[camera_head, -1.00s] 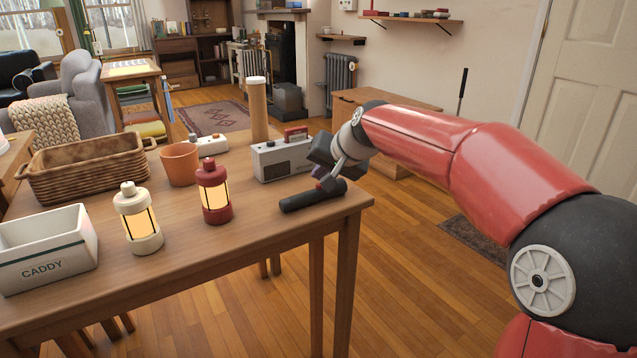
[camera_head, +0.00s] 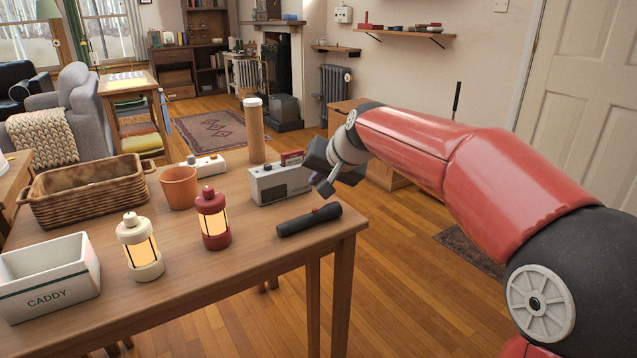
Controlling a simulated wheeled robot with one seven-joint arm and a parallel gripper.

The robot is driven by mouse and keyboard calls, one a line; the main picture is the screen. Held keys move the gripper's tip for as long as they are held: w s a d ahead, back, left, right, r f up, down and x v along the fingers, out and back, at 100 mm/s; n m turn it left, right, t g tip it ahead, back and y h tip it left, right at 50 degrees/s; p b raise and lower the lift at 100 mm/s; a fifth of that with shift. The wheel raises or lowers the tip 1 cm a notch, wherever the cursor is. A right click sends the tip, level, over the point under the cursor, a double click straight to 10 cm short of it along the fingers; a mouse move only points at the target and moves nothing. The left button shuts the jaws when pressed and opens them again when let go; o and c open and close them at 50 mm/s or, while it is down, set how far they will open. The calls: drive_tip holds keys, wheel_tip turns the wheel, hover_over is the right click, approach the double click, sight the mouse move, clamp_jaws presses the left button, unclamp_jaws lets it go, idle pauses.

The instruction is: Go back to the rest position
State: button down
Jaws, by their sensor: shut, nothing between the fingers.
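My gripper (camera_head: 322,188) is at the end of my red arm, above the right end of the wooden table. It is shut and empty. It hangs a little above and behind a black flashlight (camera_head: 296,223) with a red button, which lies near the table's right edge. The gripper and wrist are in front of the right end of a grey radio (camera_head: 270,187) with a red handle, and partly hide it.
The table (camera_head: 190,270) also holds a red lantern (camera_head: 213,220), a cream lantern (camera_head: 140,250), a terracotta pot (camera_head: 180,187), a white caddy (camera_head: 45,292), a wicker basket (camera_head: 95,205), a tall cylinder (camera_head: 255,135) and a white power strip (camera_head: 205,164). Open floor (camera_head: 420,300) lies right of the table.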

drive_tip(key=s+d+f+h, duration=0.1)
drive_tip(key=s+d+f, duration=0.2)
drive_tip(key=s, duration=0.8)
drive_tip(key=s+d+f+g+h, duration=0.1)
drive_tip(key=s+d+f, duration=0.3)
drive_tip(key=s+d, duration=0.4)
drive_tip(key=s+d+f+h, duration=0.3)
drive_tip(key=s+d, duration=0.3)
drive_tip(key=s, duration=0.8)
drive_tip(key=shift+f+n+g, duration=0.3)
drive_tip(key=shift+f+n, duration=0.1)
drive_tip(key=shift+f, duration=0.1)
